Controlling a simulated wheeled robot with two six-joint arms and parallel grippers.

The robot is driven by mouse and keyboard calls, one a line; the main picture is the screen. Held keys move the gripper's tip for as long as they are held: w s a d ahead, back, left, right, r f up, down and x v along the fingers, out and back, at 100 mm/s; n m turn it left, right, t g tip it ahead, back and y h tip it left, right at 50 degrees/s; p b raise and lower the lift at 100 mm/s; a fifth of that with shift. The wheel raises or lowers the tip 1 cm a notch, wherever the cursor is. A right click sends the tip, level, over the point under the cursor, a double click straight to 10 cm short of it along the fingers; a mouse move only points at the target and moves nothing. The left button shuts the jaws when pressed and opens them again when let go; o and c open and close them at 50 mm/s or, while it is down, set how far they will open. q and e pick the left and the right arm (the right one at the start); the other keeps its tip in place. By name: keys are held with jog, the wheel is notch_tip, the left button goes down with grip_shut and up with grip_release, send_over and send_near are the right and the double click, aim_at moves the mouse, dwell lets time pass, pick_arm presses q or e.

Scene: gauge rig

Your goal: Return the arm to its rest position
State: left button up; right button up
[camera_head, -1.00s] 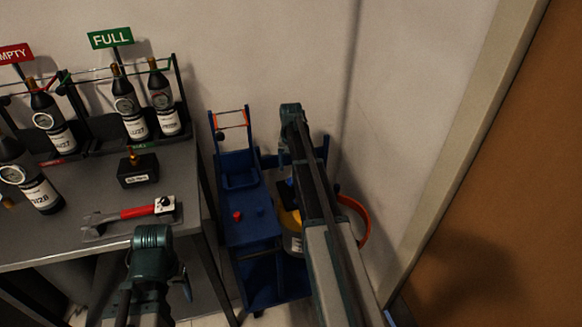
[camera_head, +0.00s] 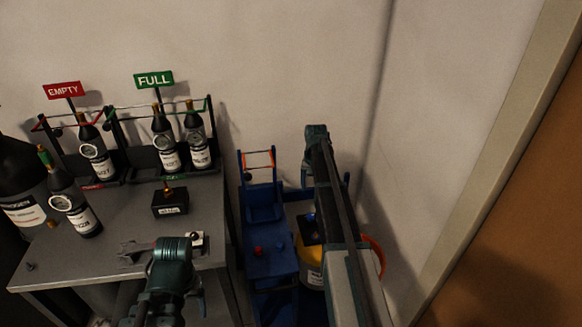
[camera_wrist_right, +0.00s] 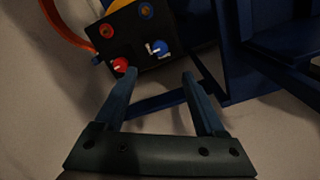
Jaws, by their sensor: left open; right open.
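In the right wrist view my right gripper (camera_wrist_right: 158,75) is open and empty. Its fingertips are just short of a black panel (camera_wrist_right: 150,55) with red and blue knobs; I cannot tell if they touch it. My left gripper (camera_head: 170,275) is low in the head view at the front of the grey table, with its jaws mostly hidden behind the wrist; nothing is seen held.
The blue cart (camera_head: 262,235) stands beside the table (camera_head: 125,215), carrying a yellow cylinder (camera_head: 313,272). Racks under EMPTY (camera_head: 64,90) and FULL (camera_head: 154,79) signs hold dark bottles. A black box (camera_head: 170,202) and a partly hidden tool lie on the table. The wall is close behind.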

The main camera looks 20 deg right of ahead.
jog(key=s+a+n, duration=0.1)
jog(key=s+a, duration=0.2)
jog(key=a, duration=0.2)
jog(key=s+a+n, duration=0.1)
jog(key=s+a, duration=0.3)
jog(key=a, duration=0.1)
jog(key=s+a+n, duration=0.1)
jog(key=s+a, duration=0.2)
jog(key=a, duration=0.2)
jog(key=shift+s+a+n, duration=0.25)
jog(key=shift+n, duration=0.15)
jog(key=s+a+n+h, duration=0.1)
jog(key=s+a+n, duration=0.3)
jog(key=s+a, duration=0.55)
jog(key=s+a+n, duration=0.4)
jog(key=s+a, duration=0.3)
jog(key=a, duration=0.5)
notch_tip(320, 180, up, 17)
jog(key=p, duration=1.7)
jog(key=shift+s, duration=0.3)
